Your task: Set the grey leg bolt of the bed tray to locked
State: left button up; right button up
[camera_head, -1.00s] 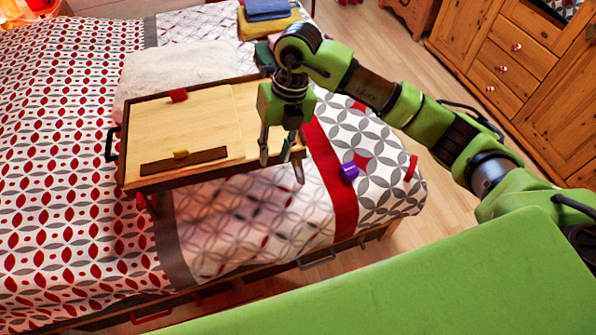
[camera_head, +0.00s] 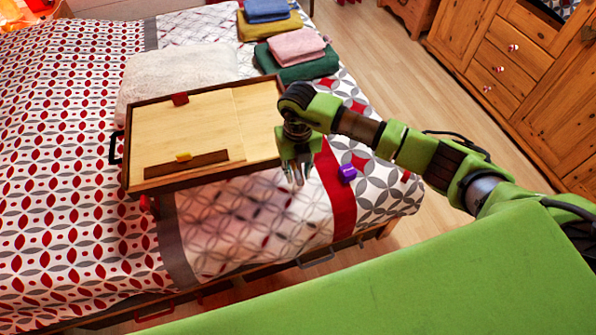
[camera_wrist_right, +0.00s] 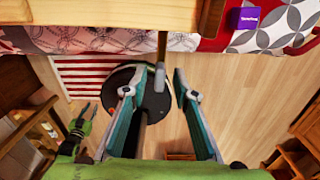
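The wooden bed tray (camera_head: 205,110) stands on the bed, with a red tab (camera_head: 180,99) at its far edge and a yellow piece (camera_head: 183,157) on a dark strip. My right gripper (camera_head: 297,180) is just off the tray's near right corner, pointing down. In the right wrist view my right gripper (camera_wrist_right: 160,93) is open. A small grey piece (camera_wrist_right: 160,78), apparently the leg bolt, shows between its fingertips below a thin brown bar at the tray edge. Contact cannot be told, nor can the bolt's setting. What looks like my left gripper (camera_wrist_right: 82,122) shows at the lower left there.
A purple box (camera_head: 347,173) lies on the bed right of the gripper. Folded towels (camera_head: 297,55) are stacked behind the tray, and a white pillow (camera_head: 180,68) lies beyond it. A black disc (camera_wrist_right: 150,103) lies on the floor. Open floor lies right of the bed.

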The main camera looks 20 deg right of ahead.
jog(key=shift+f, duration=0.55)
